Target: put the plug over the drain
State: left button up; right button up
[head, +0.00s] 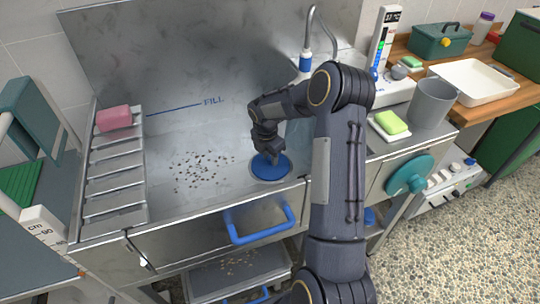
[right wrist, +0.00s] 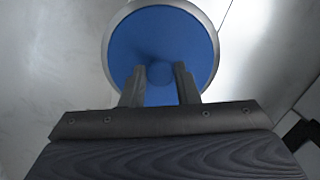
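The plug (head: 270,168) is a flat blue disc with a small round knob in its middle. It lies in the steel basin near the front edge, with the drain's pale metal rim (right wrist: 106,50) around it. In the right wrist view the plug (right wrist: 195,45) is nearly centred inside that rim, and the drain opening is hidden under it. My right gripper (head: 268,153) reaches down onto the plug. Its fingers (right wrist: 160,76) stand close on both sides of the knob and appear shut on it. My left gripper is not in view.
Small brown bits (head: 200,172) lie on the basin floor left of the plug. A slatted rack with a pink soap (head: 114,118) is at the left. A blue handle (head: 260,228) sticks out in front. A grey cup (head: 431,103) and a green sponge (head: 391,122) stand at the right.

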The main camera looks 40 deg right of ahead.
jog(key=o, duration=0.4)
jog(key=shift+o, duration=0.2)
jog(key=shift+a+r+p, duration=0.1)
jog(key=shift+a+r, duration=0.05)
jog(key=shift+r, duration=1.15)
jog(key=shift+a+r+p, duration=0.1)
jog(key=shift+a+r, duration=0.1)
jog(key=shift+r, duration=1.05)
jog(key=shift+a+r+p, duration=0.1)
jog(key=shift+a+r, duration=0.05)
jog(key=shift+r, duration=1.15)
